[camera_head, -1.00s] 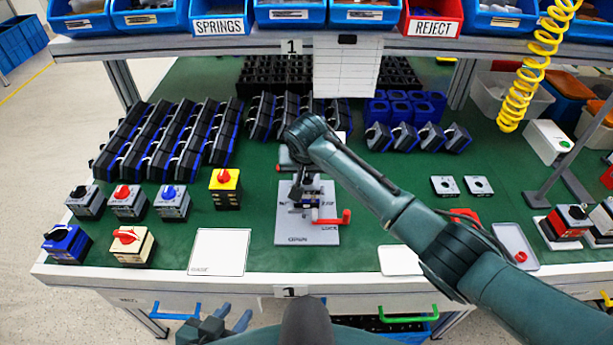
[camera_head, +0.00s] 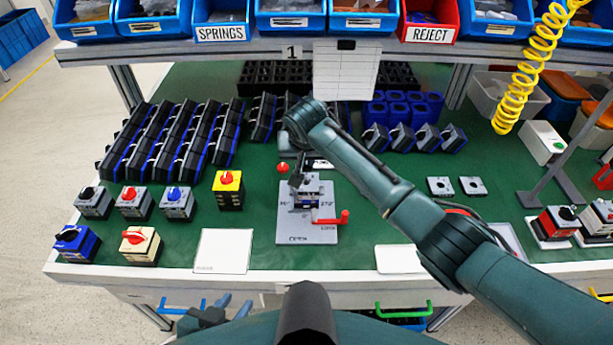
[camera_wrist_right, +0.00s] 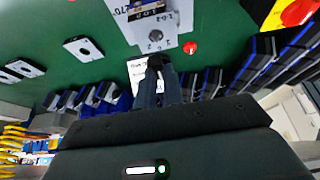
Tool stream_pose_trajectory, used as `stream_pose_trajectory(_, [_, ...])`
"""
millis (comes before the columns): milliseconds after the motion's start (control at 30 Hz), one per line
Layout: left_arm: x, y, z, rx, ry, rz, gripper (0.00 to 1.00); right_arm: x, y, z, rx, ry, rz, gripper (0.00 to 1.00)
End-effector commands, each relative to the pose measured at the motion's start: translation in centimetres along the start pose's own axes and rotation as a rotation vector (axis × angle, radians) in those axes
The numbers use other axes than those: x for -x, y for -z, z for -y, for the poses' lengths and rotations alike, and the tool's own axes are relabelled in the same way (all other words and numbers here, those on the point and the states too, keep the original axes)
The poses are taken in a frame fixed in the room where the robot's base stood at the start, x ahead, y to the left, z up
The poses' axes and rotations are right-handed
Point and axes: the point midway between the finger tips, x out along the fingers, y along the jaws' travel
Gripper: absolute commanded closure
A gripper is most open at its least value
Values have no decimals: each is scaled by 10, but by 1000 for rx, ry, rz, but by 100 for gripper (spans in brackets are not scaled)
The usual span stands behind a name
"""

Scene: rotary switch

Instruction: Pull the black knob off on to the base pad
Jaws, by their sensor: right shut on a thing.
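My right gripper (camera_wrist_right: 161,78) is shut on the black knob (camera_wrist_right: 155,62), which shows dark between the fingertips in the wrist view. In that view the knob lies just past the edge of a grey plate with printed numbers and a dark round spot (camera_wrist_right: 154,35). I cannot tell its height. In the head view the fixture (camera_head: 307,190), with a red lever (camera_head: 332,217), stands on a grey board (camera_head: 306,232), partly behind my right wrist. The white base pad (camera_head: 222,252) lies bare to its left. My left gripper (camera_head: 215,312) is open and empty at the bottom, before the table edge.
A red round button (camera_head: 283,168) is beside the fixture; it shows also in the wrist view (camera_wrist_right: 190,47). Several switches (camera_head: 140,205) stand left of the base pad. Rows of black housings (camera_head: 170,140) lie behind. A white pad (camera_head: 399,259) lies to the right.

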Motion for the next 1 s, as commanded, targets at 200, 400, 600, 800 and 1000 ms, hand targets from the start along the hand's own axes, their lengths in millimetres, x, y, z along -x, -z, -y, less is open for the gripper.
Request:
stream_pose_trajectory(200, [2, 3, 0, 0, 0, 0, 67, 10, 6, 0, -1, 1, -2, 100])
stream_pose_trajectory(400, [2, 3, 0, 0, 0, 0, 67, 20, 10, 1, -1, 2, -2, 100])
stream_pose_trajectory(600, [2, 3, 0, 0, 0, 0, 67, 28, 14, 0, -1, 1, -1, 100])
stream_pose_trajectory(800, [2, 3, 0, 0, 0, 0, 67, 32, 16, 0, -1, 1, -1, 100])
stream_pose_trajectory(1000, [2, 3, 0, 0, 0, 0, 67, 32, 16, 0, -1, 1, -1, 100])
